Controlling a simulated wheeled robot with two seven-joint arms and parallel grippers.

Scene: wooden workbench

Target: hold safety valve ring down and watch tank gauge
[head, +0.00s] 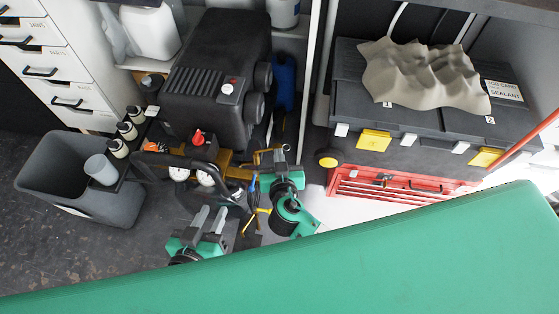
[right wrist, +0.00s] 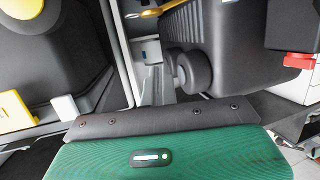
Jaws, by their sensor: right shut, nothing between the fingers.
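The black compressor (head: 215,75) stands on the left of the bench area, with a brass manifold (head: 232,158) at its front. Two round white-faced gauges (head: 204,178) sit low on the manifold; their needles are too small to read. A thin brass ring-like piece (head: 257,156) sticks out at the manifold's right end; I cannot tell for sure that it is the safety valve ring. My right gripper (head: 280,152) is shut and empty, close beside that piece; contact is unclear. My left gripper (head: 212,210) is open and empty below the gauges, fingers pointing up.
A red knob (head: 197,138) stands on the manifold. A grey bin (head: 60,185) and small dark bottles (head: 128,130) are to the left. A green surface (head: 330,265) fills the foreground.

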